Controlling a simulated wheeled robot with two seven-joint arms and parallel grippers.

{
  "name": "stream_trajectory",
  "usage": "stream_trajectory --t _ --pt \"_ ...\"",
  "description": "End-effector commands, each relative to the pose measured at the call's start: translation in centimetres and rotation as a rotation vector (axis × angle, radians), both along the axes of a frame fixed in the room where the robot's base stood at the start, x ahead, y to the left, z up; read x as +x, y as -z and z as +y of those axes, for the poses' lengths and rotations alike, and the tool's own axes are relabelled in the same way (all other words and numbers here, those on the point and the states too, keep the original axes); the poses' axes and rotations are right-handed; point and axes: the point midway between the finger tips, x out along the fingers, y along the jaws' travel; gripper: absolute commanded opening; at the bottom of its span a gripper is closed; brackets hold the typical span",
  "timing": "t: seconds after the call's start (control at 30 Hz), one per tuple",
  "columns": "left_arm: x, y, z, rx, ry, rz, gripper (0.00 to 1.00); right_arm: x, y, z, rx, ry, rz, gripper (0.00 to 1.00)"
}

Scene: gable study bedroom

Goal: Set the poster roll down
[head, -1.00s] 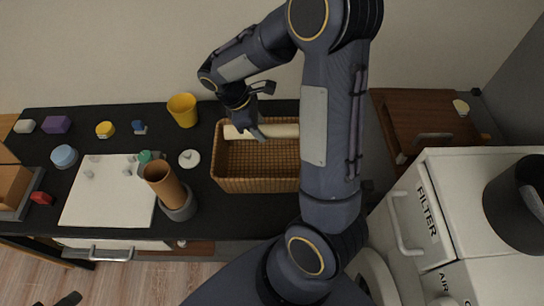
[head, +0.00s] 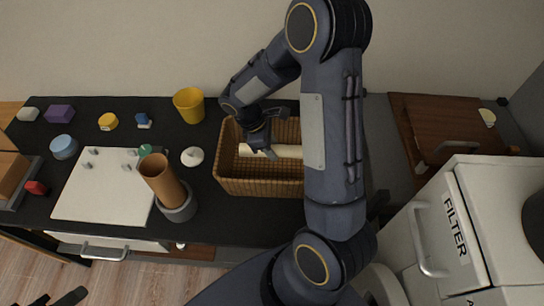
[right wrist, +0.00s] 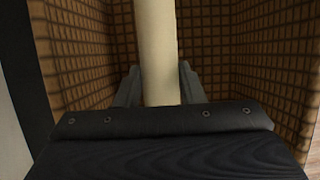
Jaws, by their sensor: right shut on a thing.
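The poster roll (head: 287,151) is a cream cylinder. In the head view it lies roughly level within the outline of a brown woven basket (head: 262,188) on the black desktop. In the right wrist view the roll (right wrist: 156,50) runs between the two fingers (right wrist: 158,88), with basket walls on both sides. My arm hides the right end of the roll and basket. I cannot tell whether the roll touches the basket floor.
Left of the basket are a white knob-like item (head: 192,156), a yellow cup (head: 189,106) and a tall brown tube in a grey holder (head: 178,208). A white board (head: 95,190) lies farther left. A white cabinet labelled FILTER (head: 470,225) stands at right.

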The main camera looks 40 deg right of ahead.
Motion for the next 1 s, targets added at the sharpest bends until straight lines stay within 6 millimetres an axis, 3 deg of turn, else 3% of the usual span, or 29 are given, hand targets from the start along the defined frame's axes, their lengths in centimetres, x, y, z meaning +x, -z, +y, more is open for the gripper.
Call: stream_trajectory --t 0.4,0.73,0.77,0.9,1.0 --pt "0.0 -0.2 0.0 0.000 0.000 0.000 0.36 -0.1 4.3 0.0 0.000 0.001 0.002 0.10" --pt "0.0 0.2 0.0 0.000 0.000 0.000 0.36 0.0 4.7 0.0 0.001 0.000 -0.001 0.10" --pt "0.0 0.2 0.0 0.000 0.000 0.000 0.36 0.0 4.7 0.0 0.001 0.000 -0.001 0.36" --pt "0.0 0.1 0.0 0.000 0.000 0.000 0.36 0.0 4.6 0.0 0.001 0.000 -0.001 0.55" --pt "0.0 0.1 0.0 0.000 0.000 0.000 0.36 0.0 4.6 0.0 0.001 0.000 -0.001 0.57"
